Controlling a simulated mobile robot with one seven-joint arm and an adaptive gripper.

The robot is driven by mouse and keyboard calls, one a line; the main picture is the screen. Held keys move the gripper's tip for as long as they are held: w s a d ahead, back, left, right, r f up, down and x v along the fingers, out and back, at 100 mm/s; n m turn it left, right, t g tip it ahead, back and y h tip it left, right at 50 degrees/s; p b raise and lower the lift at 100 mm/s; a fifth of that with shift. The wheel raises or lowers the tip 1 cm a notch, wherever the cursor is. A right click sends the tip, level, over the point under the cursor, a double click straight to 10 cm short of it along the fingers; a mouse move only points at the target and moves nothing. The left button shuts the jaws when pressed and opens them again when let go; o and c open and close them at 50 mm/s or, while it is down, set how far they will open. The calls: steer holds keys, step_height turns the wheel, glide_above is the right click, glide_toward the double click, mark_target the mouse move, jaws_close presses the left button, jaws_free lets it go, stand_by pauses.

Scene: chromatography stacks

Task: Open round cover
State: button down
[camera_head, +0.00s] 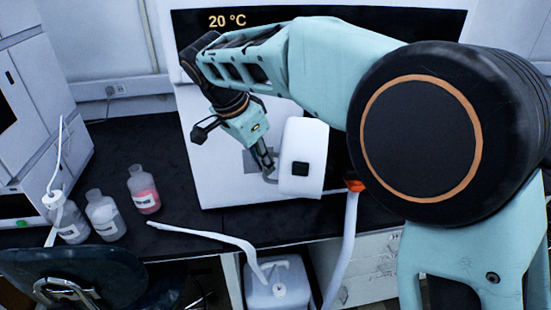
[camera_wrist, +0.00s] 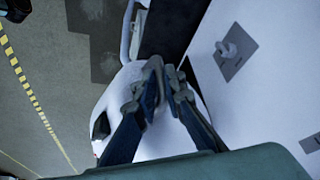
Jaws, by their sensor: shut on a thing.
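The round cover (camera_head: 305,140) is a thick white piece with a dark square recess, on the front of the white instrument (camera_head: 205,140). It stands out from the front panel; its hinge is hidden. My gripper (camera_head: 266,170) is at the cover's left edge, with its fingers pinched together on that edge. In the wrist view my gripper (camera_wrist: 165,75) has its fingertips close together, with the white cover (camera_wrist: 175,142) behind and between them. Exactly which part they hold is partly hidden by the fingers.
A grey square plate with a small hook (camera_wrist: 232,52) is on the instrument's front. Several bottles, one pink (camera_head: 144,190), stand on the black bench (camera_head: 125,150) at left. A white hose (camera_head: 215,238) hangs over the bench edge. A jug (camera_head: 278,290) and chair (camera_head: 70,270) are below.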

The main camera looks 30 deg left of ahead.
steer(key=shift+w+d+r, duration=0.15)
steer(key=shift+w+r, duration=0.05)
steer(key=shift+w, duration=0.25)
steer(key=c, duration=2)
jaws_free()
steer(key=shift+c, duration=0.2)
steer(key=v, duration=1.2)
steer(key=shift+s, duration=0.25)
steer(key=shift+f, duration=0.1)
